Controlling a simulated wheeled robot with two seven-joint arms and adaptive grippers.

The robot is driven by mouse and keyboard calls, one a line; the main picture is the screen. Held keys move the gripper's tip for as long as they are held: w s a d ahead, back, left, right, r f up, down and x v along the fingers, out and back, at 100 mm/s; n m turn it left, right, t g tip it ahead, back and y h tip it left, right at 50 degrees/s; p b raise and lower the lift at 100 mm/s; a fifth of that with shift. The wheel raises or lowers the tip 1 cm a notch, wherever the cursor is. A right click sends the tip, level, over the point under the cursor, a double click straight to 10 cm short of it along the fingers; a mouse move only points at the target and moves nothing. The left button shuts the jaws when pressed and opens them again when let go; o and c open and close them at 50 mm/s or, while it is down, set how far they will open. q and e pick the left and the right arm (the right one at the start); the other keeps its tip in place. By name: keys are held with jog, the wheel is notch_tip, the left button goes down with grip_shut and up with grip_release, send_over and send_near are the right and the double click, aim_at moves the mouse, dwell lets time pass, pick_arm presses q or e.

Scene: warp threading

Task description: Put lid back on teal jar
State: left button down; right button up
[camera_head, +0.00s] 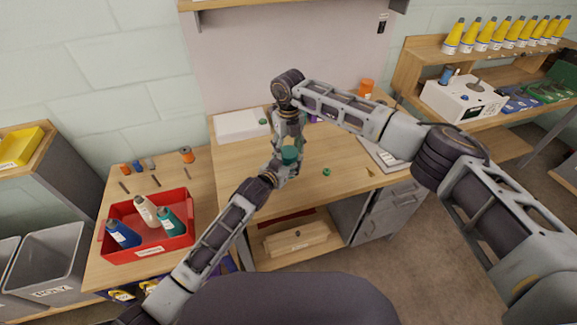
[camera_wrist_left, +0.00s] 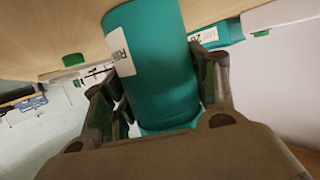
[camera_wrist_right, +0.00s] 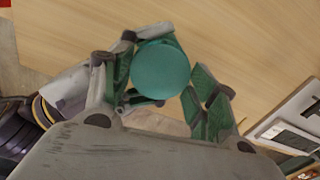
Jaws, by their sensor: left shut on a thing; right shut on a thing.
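The teal jar (camera_head: 289,155) is in the middle of the head view, above the wooden workbench. My left gripper (camera_head: 285,167) is shut around its side. In the left wrist view the jar (camera_wrist_left: 160,65) fills the space between the fingers and carries a white label. My right gripper (camera_head: 289,122) comes down from above the jar. In the right wrist view the right gripper is shut on a round teal lid (camera_wrist_right: 160,69), seen flat from above. The jar below is hidden there, so I cannot tell whether lid and jar touch.
A small green piece (camera_head: 326,172) lies on the workbench (camera_head: 340,150). A white box (camera_head: 240,125) stands at its back left. A red bin (camera_head: 150,250) with several bottles is on the left table. The bench front has bare room.

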jog(key=m, duration=0.3)
jog(key=o, duration=1.2)
jog(key=shift+r, duration=0.1)
notch_tip(320, 180, up, 12)
dwell(0.4)
pick_arm(q)
jog(key=shift+c, duration=1.9)
grip_release()
jog(key=shift+s, duration=0.1)
